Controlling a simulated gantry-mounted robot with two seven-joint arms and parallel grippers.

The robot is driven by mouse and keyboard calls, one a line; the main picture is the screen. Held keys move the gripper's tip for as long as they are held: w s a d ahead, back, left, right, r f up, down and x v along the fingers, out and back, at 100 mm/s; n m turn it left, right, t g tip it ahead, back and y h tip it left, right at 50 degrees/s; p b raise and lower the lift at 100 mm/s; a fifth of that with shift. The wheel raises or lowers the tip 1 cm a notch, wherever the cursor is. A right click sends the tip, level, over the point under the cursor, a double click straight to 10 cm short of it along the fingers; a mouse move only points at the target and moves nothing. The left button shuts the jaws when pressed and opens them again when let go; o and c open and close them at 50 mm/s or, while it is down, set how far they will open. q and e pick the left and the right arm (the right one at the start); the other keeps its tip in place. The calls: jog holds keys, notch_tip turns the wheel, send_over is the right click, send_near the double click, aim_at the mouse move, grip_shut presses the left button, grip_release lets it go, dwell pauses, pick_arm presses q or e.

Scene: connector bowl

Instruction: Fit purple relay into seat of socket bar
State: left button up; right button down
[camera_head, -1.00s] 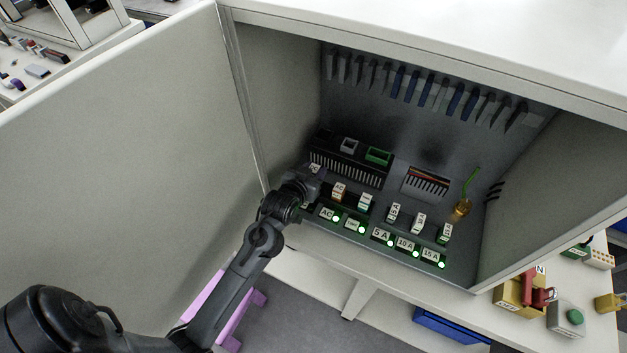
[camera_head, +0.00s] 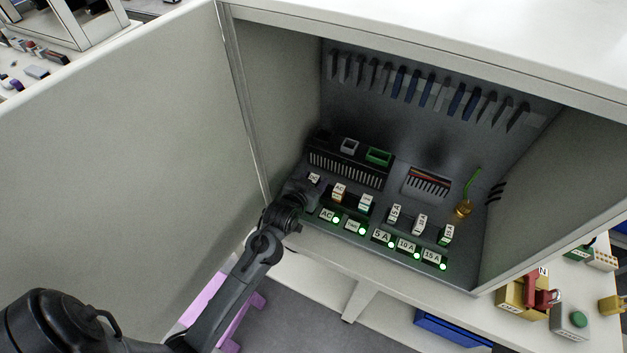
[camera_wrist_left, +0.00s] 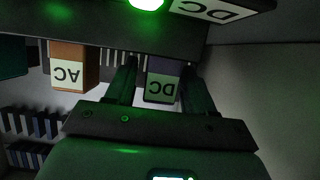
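In the head view the left gripper (camera_head: 312,190) covers the bar's left end. My right gripper is not in view.
An orange AC relay (camera_wrist_left: 68,65) stands beside the purple one. Green lamps and labels line the cabinet's front, with one lit lamp (camera_wrist_left: 147,4) by the DC label (camera_wrist_left: 205,9). A terminal block (camera_head: 345,168) stands behind. The cabinet's left wall (camera_head: 283,120) is close.

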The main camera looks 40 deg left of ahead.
pick_arm(q)
jog(key=shift+o, duration=0.3)
jog(key=shift+r, duration=0.25)
jog(key=shift+s+d+r, duration=0.1)
jog(key=shift+s+r, duration=0.05)
jog(key=shift+s, duration=0.2)
jog(key=p+v, duration=0.2)
jog(key=v, duration=0.9)
jog(key=shift+s+d+r, duration=0.1)
jog(key=shift+s, duration=0.05)
